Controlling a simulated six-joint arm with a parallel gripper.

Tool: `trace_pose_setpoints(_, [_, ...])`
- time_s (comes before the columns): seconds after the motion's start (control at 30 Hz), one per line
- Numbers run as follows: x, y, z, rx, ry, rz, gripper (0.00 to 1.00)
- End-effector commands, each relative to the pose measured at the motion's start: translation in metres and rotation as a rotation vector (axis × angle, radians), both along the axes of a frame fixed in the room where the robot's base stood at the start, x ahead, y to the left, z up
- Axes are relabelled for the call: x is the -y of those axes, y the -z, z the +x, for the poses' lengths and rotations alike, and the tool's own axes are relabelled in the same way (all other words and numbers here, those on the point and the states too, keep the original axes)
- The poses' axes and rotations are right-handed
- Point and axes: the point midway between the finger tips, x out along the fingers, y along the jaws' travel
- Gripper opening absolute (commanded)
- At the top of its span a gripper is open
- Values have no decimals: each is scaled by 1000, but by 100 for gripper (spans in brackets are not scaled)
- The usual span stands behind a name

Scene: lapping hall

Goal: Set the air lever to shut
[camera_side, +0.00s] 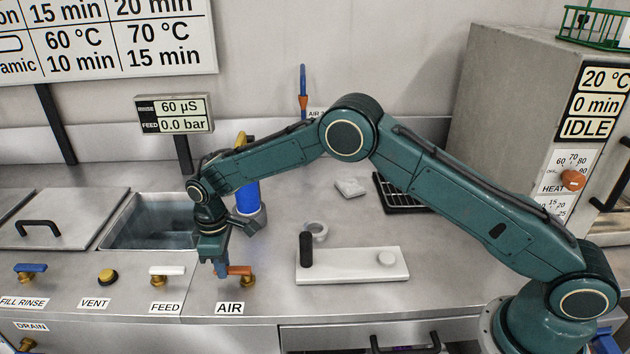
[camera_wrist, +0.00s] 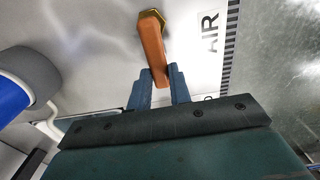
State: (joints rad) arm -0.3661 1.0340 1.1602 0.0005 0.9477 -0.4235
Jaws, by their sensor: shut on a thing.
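The air lever (camera_side: 240,270) is an orange handle on a brass valve, just above the AIR label (camera_side: 230,308) at the counter's front. It points left from its valve in the side view. My gripper (camera_side: 221,268) is at the lever's free left end, pointing down. In the wrist view the orange lever (camera_wrist: 153,50) runs from its brass nut down between the two blue fingers of my gripper (camera_wrist: 160,82). The fingers are shut on the lever's end. The tip of the lever is partly hidden by the fingers.
To the left are the white FEED lever (camera_side: 167,271), the yellow VENT button (camera_side: 107,276) and the blue FILL RINSE lever (camera_side: 30,268). An open basin (camera_side: 150,225) lies behind. A white plate with a black handle (camera_side: 352,265) is right. The display (camera_side: 174,115) reads FEED 0.0 bar.

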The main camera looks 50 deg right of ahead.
Motion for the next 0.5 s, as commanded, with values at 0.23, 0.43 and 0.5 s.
trace_pose_setpoints(0.23, [-1,-2,0,2,-17,2,0])
trace_pose_setpoints(0.43, [-2,-2,0,1,-18,3,24])
trace_pose_setpoints(0.5, [-2,-2,0,1,-17,1,38])
